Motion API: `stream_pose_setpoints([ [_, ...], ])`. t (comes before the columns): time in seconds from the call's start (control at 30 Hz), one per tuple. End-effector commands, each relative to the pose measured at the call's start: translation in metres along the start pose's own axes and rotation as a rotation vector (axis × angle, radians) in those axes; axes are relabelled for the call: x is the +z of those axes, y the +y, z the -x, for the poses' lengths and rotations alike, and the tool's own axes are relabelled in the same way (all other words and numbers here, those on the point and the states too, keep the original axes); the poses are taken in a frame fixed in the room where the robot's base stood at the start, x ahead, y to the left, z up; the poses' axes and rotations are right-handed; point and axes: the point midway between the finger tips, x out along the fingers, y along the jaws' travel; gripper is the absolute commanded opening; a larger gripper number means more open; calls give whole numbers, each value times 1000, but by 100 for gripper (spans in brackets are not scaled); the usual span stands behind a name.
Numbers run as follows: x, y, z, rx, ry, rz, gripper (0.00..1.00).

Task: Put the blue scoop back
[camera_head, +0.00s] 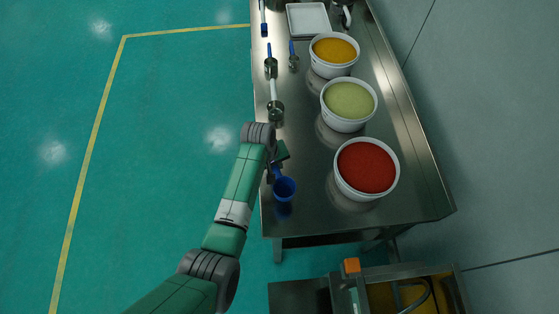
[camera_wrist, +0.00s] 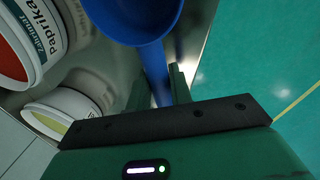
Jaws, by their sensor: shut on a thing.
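The blue scoop (camera_head: 285,188) is at the near left end of the steel table, and its bowl faces up. My gripper (camera_head: 275,170) is shut on its handle. In the wrist view the scoop's bowl (camera_wrist: 140,18) is at the top, and its handle runs down between the fingers of my gripper (camera_wrist: 160,85). The scoop seems to be above the tabletop; the exact gap cannot be told. Where the scoop is kept cannot be told from these views.
On the steel table (camera_head: 305,165) stand white tubs of red paprika (camera_head: 340,180), green powder (camera_head: 327,113) and orange powder (camera_head: 315,64). Small metal holders (camera_head: 276,112) with tools line the left edge. A white tray (camera_head: 308,20) is at the far end. The wall is right.

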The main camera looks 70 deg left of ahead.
Motion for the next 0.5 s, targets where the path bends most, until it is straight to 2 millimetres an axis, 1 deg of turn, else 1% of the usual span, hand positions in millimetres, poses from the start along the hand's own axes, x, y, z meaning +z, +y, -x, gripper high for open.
stream_pose_setpoints([
  [0.17, 0, -2, -9, 0, 0, -1, 0],
  [0.27, 1, -4, -19, 0, 0, -1, 0],
  [0.5, 1, -10, -50, 0, 0, -1, 0],
])
